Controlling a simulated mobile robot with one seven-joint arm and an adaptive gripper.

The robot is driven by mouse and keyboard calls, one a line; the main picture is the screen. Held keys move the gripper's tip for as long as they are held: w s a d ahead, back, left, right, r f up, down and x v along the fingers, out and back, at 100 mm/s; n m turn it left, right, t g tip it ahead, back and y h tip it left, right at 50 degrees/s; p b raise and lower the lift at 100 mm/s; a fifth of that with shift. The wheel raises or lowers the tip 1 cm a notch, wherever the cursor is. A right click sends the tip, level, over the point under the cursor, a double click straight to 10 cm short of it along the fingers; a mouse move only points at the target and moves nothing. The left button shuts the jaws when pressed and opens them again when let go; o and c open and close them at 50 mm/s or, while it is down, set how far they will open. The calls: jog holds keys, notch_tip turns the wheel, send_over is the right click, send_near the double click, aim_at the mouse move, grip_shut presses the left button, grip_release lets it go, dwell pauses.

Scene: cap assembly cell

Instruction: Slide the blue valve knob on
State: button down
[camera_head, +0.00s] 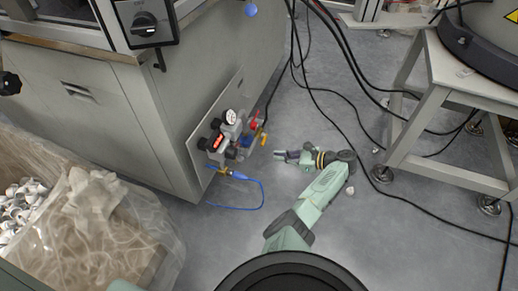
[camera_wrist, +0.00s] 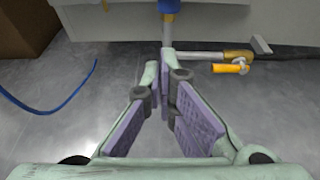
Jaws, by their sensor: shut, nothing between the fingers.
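The valve assembly (camera_head: 229,137) is mounted low on the grey cabinet's side panel, with a round gauge, red parts and blue parts. A blue part (camera_head: 247,139) shows on it, and a blue piece (camera_wrist: 170,8) shows at the top edge of the wrist view. I cannot tell which blue piece is the valve knob. My gripper (camera_head: 278,155) is just to the right of the assembly, low over the floor. In the wrist view my gripper (camera_wrist: 163,75) has its fingertips together and holds nothing. A metal pipe and a yellow-orange handle (camera_wrist: 230,68) lie beyond the fingertips.
A blue hose (camera_head: 240,207) loops onto the floor below the assembly. Black cables (camera_head: 330,90) run across the floor at right, near a metal stand (camera_head: 436,75). A bag-lined bin (camera_head: 110,235) is at lower left.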

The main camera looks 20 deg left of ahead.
aim_at(247, 143)
jog(key=b+x, duration=0.3)
jog(key=x, duration=0.7)
notch_tip(247, 143, up, 4)
jog(key=shift+p, duration=0.45)
notch_tip(247, 143, up, 3)
jog(key=p, duration=0.4)
jog(key=shift+f, duration=0.2)
